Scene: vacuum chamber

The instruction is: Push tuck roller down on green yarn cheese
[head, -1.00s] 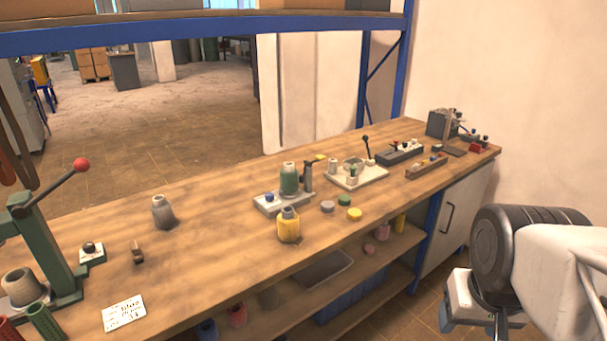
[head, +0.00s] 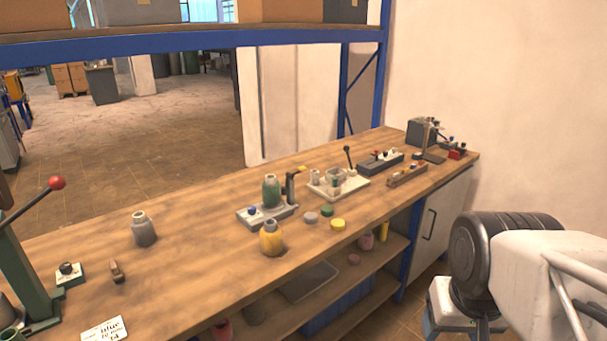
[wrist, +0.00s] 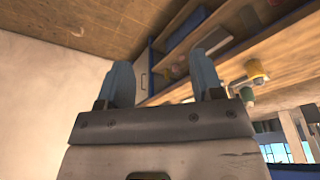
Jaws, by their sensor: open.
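The green yarn cheese (head: 271,190) stands upright on a grey base (head: 253,220) in the middle of the bench in the head view. A dark post (head: 291,186) rises from the base just to its right; I take it for the tuck roller's stand, but the roller is too small to make out. My gripper (wrist: 164,82) is open and empty in the wrist view, its two blue fingers apart. In the head view it hangs at the lower right, off the bench front and well away from the cheese, its fingers hardly visible.
A yellow cone (head: 271,239) stands in front of the base, a grey cone (head: 144,229) to the left. Grey, green and yellow discs (head: 338,224) lie to the right. A white tray with a lever (head: 339,184) is behind them. Bare wood (head: 195,262) lies left of the yellow cone.

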